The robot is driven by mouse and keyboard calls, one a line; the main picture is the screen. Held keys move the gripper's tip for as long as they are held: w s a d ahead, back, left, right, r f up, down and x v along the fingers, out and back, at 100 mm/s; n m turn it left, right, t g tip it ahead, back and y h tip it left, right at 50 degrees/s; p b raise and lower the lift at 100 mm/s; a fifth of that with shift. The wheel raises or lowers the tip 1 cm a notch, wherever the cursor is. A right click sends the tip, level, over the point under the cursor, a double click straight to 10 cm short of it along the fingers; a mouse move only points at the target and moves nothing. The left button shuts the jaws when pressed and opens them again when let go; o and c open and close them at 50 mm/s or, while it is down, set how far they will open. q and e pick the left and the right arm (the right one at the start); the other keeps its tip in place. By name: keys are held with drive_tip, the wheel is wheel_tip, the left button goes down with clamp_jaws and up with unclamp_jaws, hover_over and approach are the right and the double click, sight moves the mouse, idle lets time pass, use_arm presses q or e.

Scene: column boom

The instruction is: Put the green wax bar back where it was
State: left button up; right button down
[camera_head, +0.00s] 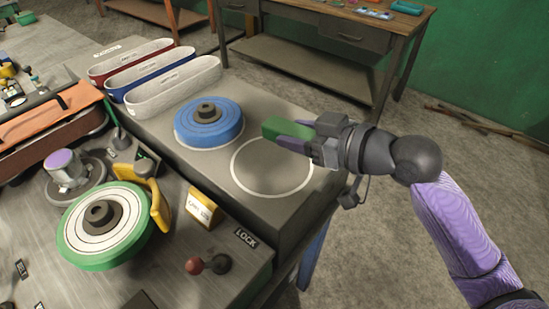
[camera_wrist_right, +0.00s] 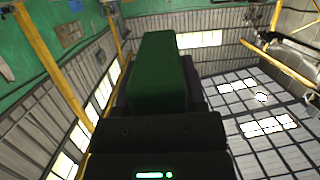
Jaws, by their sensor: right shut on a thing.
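The green wax bar (camera_head: 286,130) is a block held out from my right gripper (camera_head: 297,137). My right gripper is shut on it, with its purple fingers along the bar's sides. In the head view the bar appears over the grey bench top, between the blue wheel and the empty white ring; its height above the surface is hard to tell. In the right wrist view the green bar (camera_wrist_right: 160,75) fills the middle between the dark fingers. My left gripper is not in view.
The blue wheel (camera_head: 208,122) lies left of the white ring (camera_head: 272,192). A green-rimmed wheel (camera_head: 103,228) with a yellow guard is at front left. Red, blue and white bins (camera_head: 174,86) stand behind. A wooden workbench (camera_head: 345,40) holding small items is at the back.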

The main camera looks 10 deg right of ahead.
sight(289, 174)
drive_tip(key=shift+w+a+r+t, duration=0.2)
drive_tip(key=shift+w+r+t, duration=0.15)
drive_tip(key=shift+r, duration=0.2)
drive_tip(key=shift+w+a, duration=0.15)
drive_tip(key=shift+w, duration=0.1)
drive_tip(key=shift+m+t, duration=0.25)
drive_tip(key=shift+m, duration=0.05)
wheel_tip(289, 174, down, 10)
drive_tip(key=b, duration=0.4)
drive_tip(key=shift+r, duration=0.25)
drive_tip(key=c, duration=0.6)
unclamp_jaws()
drive_tip(key=shift+f, duration=0.2)
drive_tip(key=o, duration=0.4)
drive_tip(key=shift+r, duration=0.1)
drive_tip(key=shift+o, duration=0.2)
